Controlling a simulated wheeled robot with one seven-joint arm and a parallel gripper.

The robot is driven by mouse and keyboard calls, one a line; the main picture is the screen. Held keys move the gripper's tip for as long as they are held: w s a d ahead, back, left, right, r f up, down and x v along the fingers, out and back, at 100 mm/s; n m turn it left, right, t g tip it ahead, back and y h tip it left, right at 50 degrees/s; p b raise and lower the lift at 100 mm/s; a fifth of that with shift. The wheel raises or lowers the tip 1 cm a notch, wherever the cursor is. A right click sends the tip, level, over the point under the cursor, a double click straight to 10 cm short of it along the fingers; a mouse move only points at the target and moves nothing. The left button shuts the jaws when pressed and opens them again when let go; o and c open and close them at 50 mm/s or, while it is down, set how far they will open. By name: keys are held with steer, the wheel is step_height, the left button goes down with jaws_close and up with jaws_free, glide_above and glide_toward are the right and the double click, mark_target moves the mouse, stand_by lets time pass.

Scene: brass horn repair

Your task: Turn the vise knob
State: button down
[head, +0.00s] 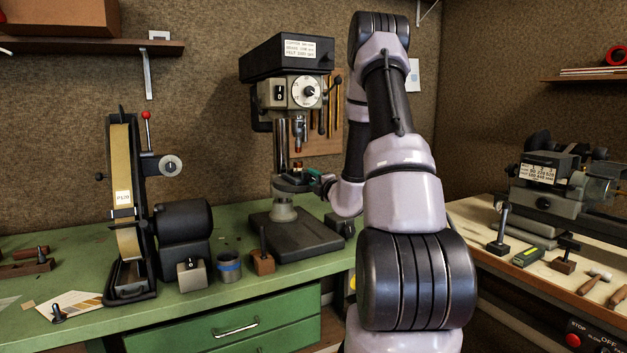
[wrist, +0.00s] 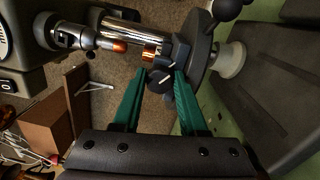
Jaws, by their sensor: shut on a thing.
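The vise knob (wrist: 161,82) is dark with a white line and sits between my green fingertips in the wrist view. My gripper (wrist: 161,74) is shut on it, one finger on each side. A coppery piece (wrist: 151,54) shows just beyond the knob at the vise, near the shiny drill column (wrist: 135,32). In the head view my gripper (head: 318,182) reaches in from the right at the height of the drill press table (head: 290,185). The knob is hard to make out there.
The drill press (head: 287,60) stands over the vise, its orange-tipped spindle (wrist: 112,45) left of my fingers in the wrist view. A belt sander (head: 125,190), a blue-banded cup (head: 229,267) and a wooden block (head: 263,263) stand on the green bench (head: 60,255).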

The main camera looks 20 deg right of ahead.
steer(key=shift+f+m, duration=0.15)
steer(key=shift+m, duration=0.45)
steer(key=c, duration=0.7)
jaws_free()
steer(key=shift+c, duration=0.2)
